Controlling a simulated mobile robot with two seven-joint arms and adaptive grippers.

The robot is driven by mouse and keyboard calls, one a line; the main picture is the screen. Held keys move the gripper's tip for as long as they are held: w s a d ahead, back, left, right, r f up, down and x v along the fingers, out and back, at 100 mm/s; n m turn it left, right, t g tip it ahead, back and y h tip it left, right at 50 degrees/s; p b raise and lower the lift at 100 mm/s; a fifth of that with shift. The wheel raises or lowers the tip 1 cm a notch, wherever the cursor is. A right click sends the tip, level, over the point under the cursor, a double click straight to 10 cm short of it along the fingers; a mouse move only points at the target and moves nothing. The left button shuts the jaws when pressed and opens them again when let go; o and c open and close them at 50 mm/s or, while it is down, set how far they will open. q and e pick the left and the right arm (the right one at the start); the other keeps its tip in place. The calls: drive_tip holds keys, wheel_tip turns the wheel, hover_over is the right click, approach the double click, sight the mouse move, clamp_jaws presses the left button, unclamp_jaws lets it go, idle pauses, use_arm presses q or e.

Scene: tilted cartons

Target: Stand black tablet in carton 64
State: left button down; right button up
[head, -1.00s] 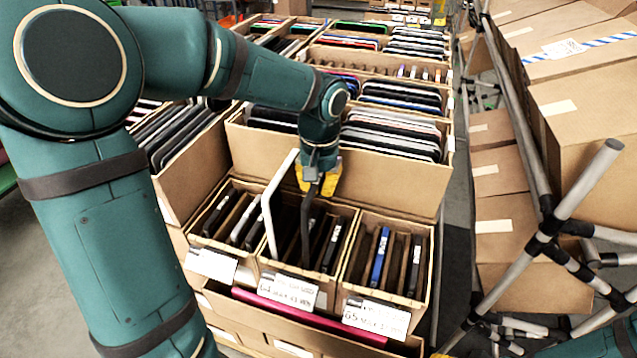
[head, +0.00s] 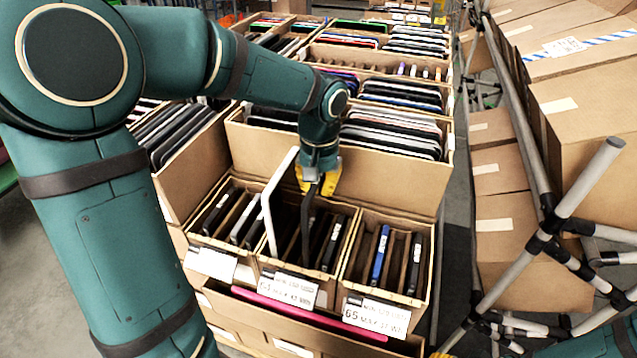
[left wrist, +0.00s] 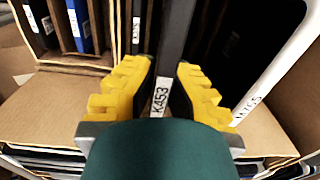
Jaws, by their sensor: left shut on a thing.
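My left gripper (head: 318,182) is shut on the top edge of the black tablet (head: 306,222), above carton 64 (head: 276,268), the middle front carton. In the left wrist view, the tablet (left wrist: 178,32) stands between the yellow fingers (left wrist: 160,92), with a K453 label on its edge. In the head view it is nearly upright, and its lower part reaches into carton 64. Whether its bottom edge touches the floor is hidden. A white-edged tablet (head: 268,208) leans just left of it and rises above the rim. My right gripper is not in view.
Carton 65 (head: 345,283) with several upright devices stands to the right; another filled carton (head: 195,237) stands to the left. A taller carton wall (head: 390,184) rises behind. A pipe frame (head: 572,210) stands at far right.

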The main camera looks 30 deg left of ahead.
use_arm(q)
drive_tip(key=c, duration=1.1)
unclamp_jaws()
drive_tip(key=shift+o, duration=0.2)
wheel_tip(320, 180, up, 12)
drive_tip(key=shift+d+r, duration=0.1)
drive_tip(key=shift+r, duration=0.05)
wheel_tip(320, 180, up, 7)
drive_tip(key=p, duration=0.6)
drive_tip(key=shift+p, duration=0.3)
